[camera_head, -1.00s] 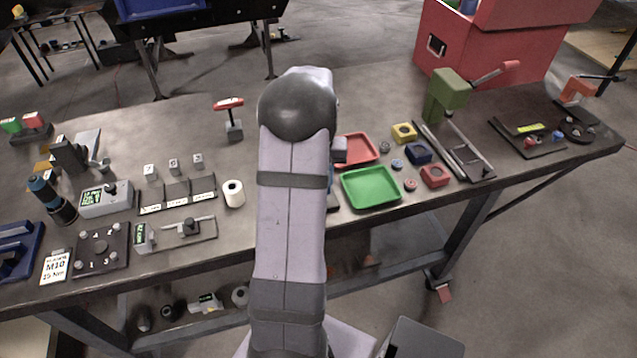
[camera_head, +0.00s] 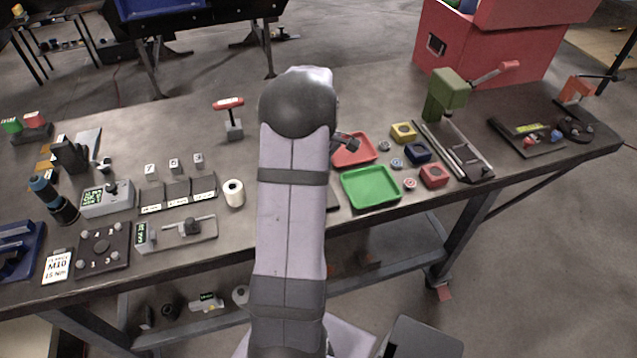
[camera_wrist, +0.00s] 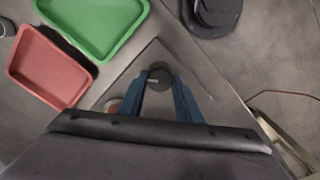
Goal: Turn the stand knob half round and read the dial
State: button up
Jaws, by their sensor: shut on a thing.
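The stand knob (camera_wrist: 159,76) is a dark round knob with a small light mark on its left side, in the upper middle of the wrist view. My gripper (camera_wrist: 160,86) is shut on it, with one blue finger on each side. A grey angular surface with a corner lies below the knob. I cannot make out a dial face or a reading at the knob in either view.
A green tray (camera_wrist: 104,52) and a red tray (camera_wrist: 24,88) lie left of the knob in the wrist view. A black round object (camera_wrist: 214,14) is at upper right. In the head view, a white roll (camera_head: 233,193) and a red-handled tool (camera_head: 230,115) stand left of my arm.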

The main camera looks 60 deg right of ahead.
jog(key=n, duration=0.4)
jog(key=shift+n, duration=0.3)
jog(key=n, duration=0.4)
jog(key=shift+n, duration=0.4)
jog(key=o, duration=1)
jog(key=shift+o, duration=0.2)
jog(key=shift+r, duration=0.15)
jog(key=shift+r+b, duration=1)
jog(key=shift+r, duration=2.55)
